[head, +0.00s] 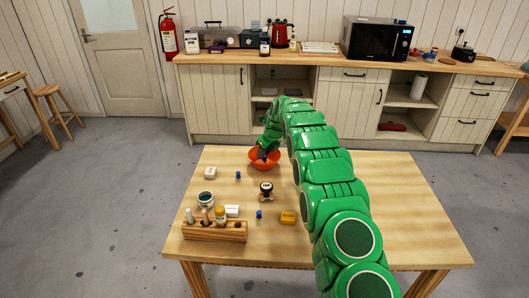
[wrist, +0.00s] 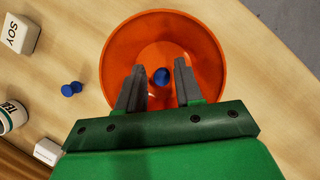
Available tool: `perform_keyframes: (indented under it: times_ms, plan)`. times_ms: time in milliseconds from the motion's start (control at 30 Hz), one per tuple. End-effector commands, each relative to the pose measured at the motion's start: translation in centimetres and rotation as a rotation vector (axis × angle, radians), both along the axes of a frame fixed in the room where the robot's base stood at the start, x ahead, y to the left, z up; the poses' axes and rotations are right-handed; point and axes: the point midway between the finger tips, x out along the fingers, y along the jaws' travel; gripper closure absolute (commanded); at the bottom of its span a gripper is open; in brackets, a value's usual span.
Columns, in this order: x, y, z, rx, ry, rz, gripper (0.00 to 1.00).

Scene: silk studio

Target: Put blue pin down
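My gripper (wrist: 160,85) is over the orange bowl (head: 253,163), its two grey fingers apart with a gap between them. A blue pin (wrist: 162,77) shows in that gap, seen against the inside of the bowl (wrist: 118,55); neither finger appears to touch it. It seems to lie in the bowl, though its exact height is hard to tell. In the head view the arm and fingers hide most of the bowl's inside. A second blue pin (head: 238,175) lies on the table left of the bowl, also in the wrist view (wrist: 71,88). A third blue pin (head: 258,214) stands nearer the front.
The wooden table (head: 400,195) also holds a white SOY block (head: 210,173), a round dark-topped stamp (head: 266,190), a yellow block (head: 288,218), a jar (head: 205,200) and a wooden rack (head: 215,232) with small items. The table right of my arm is clear.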

Motion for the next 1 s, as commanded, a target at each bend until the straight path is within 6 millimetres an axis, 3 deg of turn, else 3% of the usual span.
perform_keyframes:
  times_ms: [100, 733, 1000]
  plan:
    - [0.0, 0.0, 0.0, 0.0, 0.0, 0.0, 0.51]
    - [0.0, 0.0, 0.1, 0.0, 0.0, 0.0, 0.51]
    - [0.1, -0.1, 2.3, 0.0, -0.002, -0.002, 0.51]
